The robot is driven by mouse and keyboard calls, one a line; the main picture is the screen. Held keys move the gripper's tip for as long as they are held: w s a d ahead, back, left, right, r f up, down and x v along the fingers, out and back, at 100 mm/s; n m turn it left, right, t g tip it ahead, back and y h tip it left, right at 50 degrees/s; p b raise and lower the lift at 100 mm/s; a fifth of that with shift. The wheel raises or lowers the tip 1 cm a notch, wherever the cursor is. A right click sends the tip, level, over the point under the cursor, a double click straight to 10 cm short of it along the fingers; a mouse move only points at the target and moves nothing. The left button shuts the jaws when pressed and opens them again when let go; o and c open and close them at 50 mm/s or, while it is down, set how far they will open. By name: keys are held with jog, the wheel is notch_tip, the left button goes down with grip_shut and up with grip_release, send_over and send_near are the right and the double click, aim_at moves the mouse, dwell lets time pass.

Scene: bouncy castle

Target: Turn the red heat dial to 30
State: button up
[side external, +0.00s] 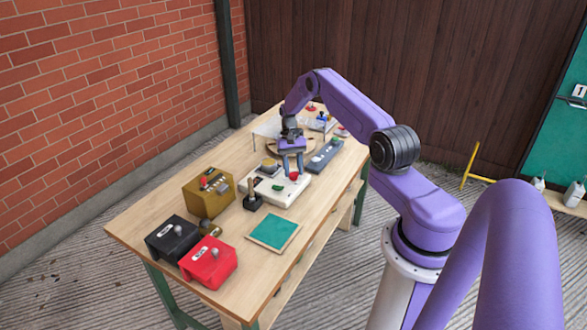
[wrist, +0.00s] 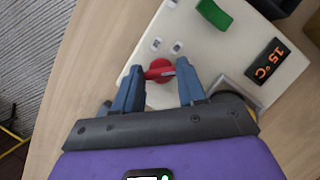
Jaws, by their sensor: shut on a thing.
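The red heat dial (wrist: 160,69) sits on a white control panel (wrist: 140,45). It has a raised bar grip with a pale mark at one end. My gripper (wrist: 159,72) has its two blue fingers on opposite sides of the dial, shut on it. The panel's dark display (wrist: 267,61) shows 15 °C in orange digits. In the side view my gripper (side external: 292,168) points down at the red dial (side external: 293,176) on the white panel (side external: 270,195). The fingers and palm hide part of the panel.
A green switch (wrist: 213,14) is on the panel. Around it on the wooden table stand a joystick (side external: 253,196), a gold box (side external: 208,195), a black box (side external: 172,238), a red box (side external: 208,264) and a long grey unit (side external: 325,155). A teal mat (side external: 272,232) lies flat in front.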

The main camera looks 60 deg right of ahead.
dwell(0.3)
jog(key=o, duration=1.1)
jog(key=shift+c, duration=0.2)
jog(key=v, duration=1.2)
jog(key=shift+a, duration=0.1)
